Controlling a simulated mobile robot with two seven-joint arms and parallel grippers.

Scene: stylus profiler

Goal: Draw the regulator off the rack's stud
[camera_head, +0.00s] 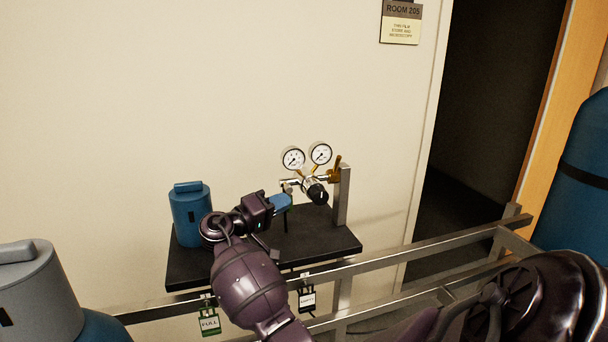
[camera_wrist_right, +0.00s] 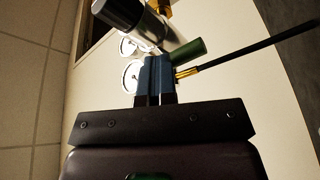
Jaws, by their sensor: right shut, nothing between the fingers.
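The regulator (camera_head: 317,191) has two round white gauges, a chrome and brass body and a black knob. It sits at the top of an upright metal post (camera_head: 342,197), at its brass end; the stud itself is hidden. In the right wrist view its black knob (camera_wrist_right: 122,13) and gauges show beyond the fingers. My right gripper (camera_head: 282,201) has blue fingertips (camera_wrist_right: 155,76), which are shut and empty. They are just left of and slightly below the regulator; I cannot tell whether they touch it. My left gripper is not in view.
A black shelf (camera_head: 322,243) lies under the regulator, with a blue cap-like cylinder (camera_head: 189,217) on its left. Metal rails (camera_head: 420,258) cross in front, with hanging tags (camera_head: 209,323). A grey-topped cylinder (camera_head: 40,290) stands left, a blue one (camera_head: 575,180) right. A black hose (camera_wrist_right: 250,48) shows in the wrist view.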

